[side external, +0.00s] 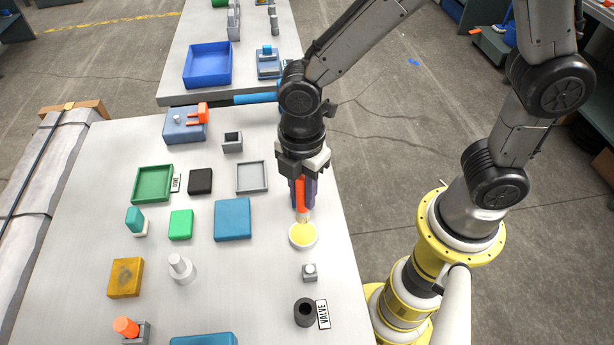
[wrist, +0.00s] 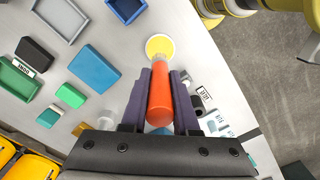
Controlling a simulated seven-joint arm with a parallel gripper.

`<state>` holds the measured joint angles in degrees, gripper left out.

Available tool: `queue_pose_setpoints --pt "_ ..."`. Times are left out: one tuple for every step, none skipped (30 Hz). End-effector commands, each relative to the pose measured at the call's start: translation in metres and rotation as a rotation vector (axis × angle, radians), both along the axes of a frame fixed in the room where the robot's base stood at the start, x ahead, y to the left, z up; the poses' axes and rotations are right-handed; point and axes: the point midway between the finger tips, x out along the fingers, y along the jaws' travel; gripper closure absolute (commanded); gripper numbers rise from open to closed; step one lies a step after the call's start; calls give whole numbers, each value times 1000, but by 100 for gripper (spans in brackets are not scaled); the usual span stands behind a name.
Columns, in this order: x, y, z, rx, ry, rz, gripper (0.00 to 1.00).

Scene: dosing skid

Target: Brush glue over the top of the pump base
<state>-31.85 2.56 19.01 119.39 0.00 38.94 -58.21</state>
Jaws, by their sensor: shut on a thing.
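My gripper (side external: 303,190) is shut on the orange handle of a brush (side external: 301,198). It holds the brush upright with the bristles down. The pale bristles are at or just above a round white dish (side external: 294,243) of yellow glue, near the table's right edge; I cannot tell whether they touch. In the wrist view the orange handle (wrist: 160,98) sits between the purple fingers, with the yellow dish (wrist: 160,46) beyond it. No label marks the pump base. A flat blue block (side external: 232,219) lies left of the dish, but I cannot tell whether it is the base.
A grey tray (side external: 252,190), black block (side external: 200,181), green block (side external: 181,225) and green tray (side external: 153,197) lie to the left. A white stepped cylinder (side external: 181,269) stands at lower left. A dark ring (side external: 304,312) beside a "VALVE" label and a small grey part (side external: 309,279) are nearer.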

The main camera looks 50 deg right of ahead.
Motion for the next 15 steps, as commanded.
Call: queue_pose_setpoints --pt "-1 -1 -6 -3 5 0 100" --pt "-1 -1 -9 -3 5 0 100" --pt "-1 -1 -13 -3 5 -1 100" --pt "-1 -1 -16 -3 5 -1 100" --pt "-1 -1 -19 -3 4 -1 100" --pt "-1 -1 -23 -3 4 -1 100" --pt "-1 -1 -26 -3 4 -1 100" --pt "-1 -1 -29 -3 4 -1 100" --pt "-1 -1 -32 -3 5 -1 100" --pt "-1 -1 -35 -3 4 -1 100" --pt "-1 -1 -37 -2 3 -1 100" --pt "-1 -1 -40 -2 3 -1 100" --pt "-1 -1 -41 -2 3 -1 100" --pt "-1 -1 -43 -2 3 -1 100" --pt "-1 -1 -45 -1 2 -1 100"
